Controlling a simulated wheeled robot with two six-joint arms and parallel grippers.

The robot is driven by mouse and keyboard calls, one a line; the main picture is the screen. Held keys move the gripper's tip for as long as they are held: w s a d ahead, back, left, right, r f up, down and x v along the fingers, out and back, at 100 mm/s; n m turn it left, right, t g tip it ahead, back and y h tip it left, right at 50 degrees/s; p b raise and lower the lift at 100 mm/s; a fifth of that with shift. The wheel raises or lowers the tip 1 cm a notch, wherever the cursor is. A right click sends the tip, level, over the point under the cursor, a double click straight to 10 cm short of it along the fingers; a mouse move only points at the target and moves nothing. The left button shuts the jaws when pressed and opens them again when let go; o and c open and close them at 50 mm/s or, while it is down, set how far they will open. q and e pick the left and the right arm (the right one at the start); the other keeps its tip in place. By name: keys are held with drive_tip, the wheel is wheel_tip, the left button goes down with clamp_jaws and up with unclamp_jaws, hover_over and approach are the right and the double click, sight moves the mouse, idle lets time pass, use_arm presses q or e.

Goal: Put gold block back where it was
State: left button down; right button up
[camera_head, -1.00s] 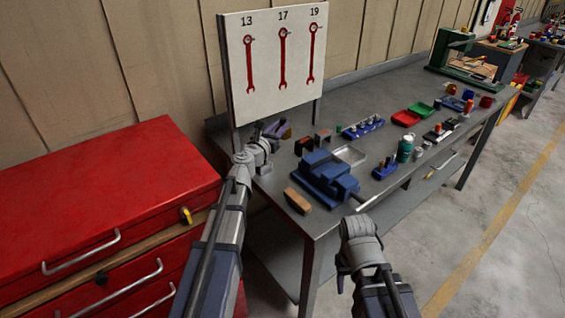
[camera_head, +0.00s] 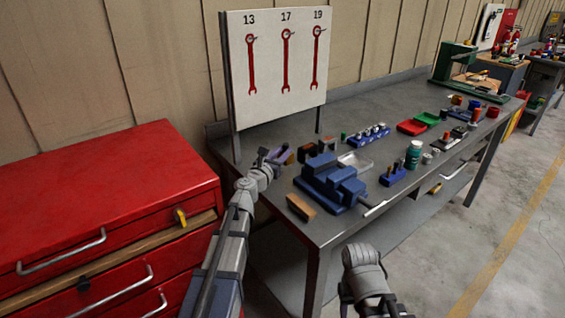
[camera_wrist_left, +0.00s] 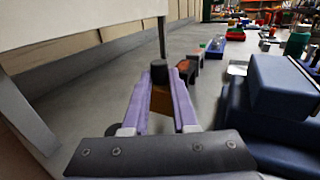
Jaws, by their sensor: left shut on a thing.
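The gold block (camera_wrist_left: 161,101) is between the purple fingers of my left gripper (camera_wrist_left: 157,100) in the left wrist view, partly hidden by them. My left gripper (camera_head: 276,155) is shut on it, over the near left part of the bench, left of the blue vise (camera_head: 332,184) and below the wrench board (camera_head: 275,68). Whether the block touches the bench is unclear. A dark cylinder (camera_wrist_left: 159,71) shows just beyond the block in the wrist view. My right gripper (camera_head: 346,294) is low in front of the bench; its fingers are too unclear to read.
A brown block (camera_head: 301,207) lies at the bench's front left corner. Dark small blocks (camera_head: 307,152) stand behind the vise. A red cabinet (camera_head: 110,190) stands left.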

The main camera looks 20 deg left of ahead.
use_arm(q)
drive_tip(key=shift+f, duration=0.75)
use_arm(e)
drive_tip(key=shift+f, duration=0.75)
use_arm(q)
drive_tip(key=shift+f+b, duration=0.3)
drive_tip(key=shift+b, duration=0.25)
drive_tip(key=shift+s+f, duration=0.15)
use_arm(e)
drive_tip(key=shift+f, duration=0.5)
use_arm(q)
drive_tip(key=shift+b, duration=0.35)
use_arm(e)
drive_tip(key=shift+s, duration=0.15)
use_arm(q)
drive_tip(key=shift+s, duration=0.1)
drive_tip(key=c, duration=1)
unclamp_jaws()
drive_tip(key=shift+d, duration=0.1)
